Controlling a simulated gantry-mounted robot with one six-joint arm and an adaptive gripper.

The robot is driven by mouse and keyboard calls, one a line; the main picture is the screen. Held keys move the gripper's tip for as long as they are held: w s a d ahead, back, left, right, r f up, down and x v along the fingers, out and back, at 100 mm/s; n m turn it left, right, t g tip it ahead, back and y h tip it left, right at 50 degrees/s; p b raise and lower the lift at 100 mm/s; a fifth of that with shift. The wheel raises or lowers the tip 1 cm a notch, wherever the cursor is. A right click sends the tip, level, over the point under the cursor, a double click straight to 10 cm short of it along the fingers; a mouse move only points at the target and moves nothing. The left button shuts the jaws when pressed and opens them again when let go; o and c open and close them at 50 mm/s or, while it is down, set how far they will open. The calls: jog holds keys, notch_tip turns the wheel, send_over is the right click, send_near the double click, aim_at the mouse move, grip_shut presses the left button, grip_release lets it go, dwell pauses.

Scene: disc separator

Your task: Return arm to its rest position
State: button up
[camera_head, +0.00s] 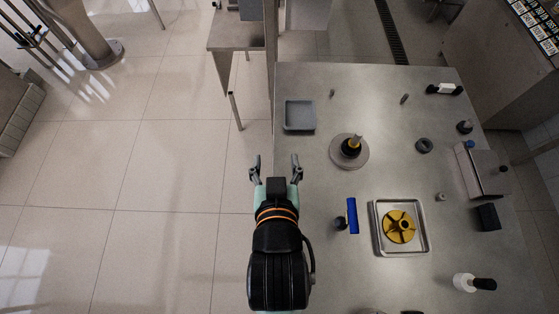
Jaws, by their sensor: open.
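My gripper (275,166) is in the head view near the table's left edge. Its two fingers are spread wide apart with nothing between them. My arm runs down from it toward the bottom of the picture. The gripper is left of a round grey base (337,161) that carries a black and brass part. It is apart from every object on the table.
The metal table (390,170) bears an empty grey tray (299,116), a metal tray (427,229) with a yellow wheel-shaped part (399,226), a blue block (352,215) and several small dark parts. Open tiled floor (150,190) lies left.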

jog(key=shift+r, duration=0.1)
notch_tip(320, 180, up, 18)
jog(key=p, duration=1.8)
jog(key=shift+r+p, duration=0.25)
jog(key=shift+p, duration=0.15)
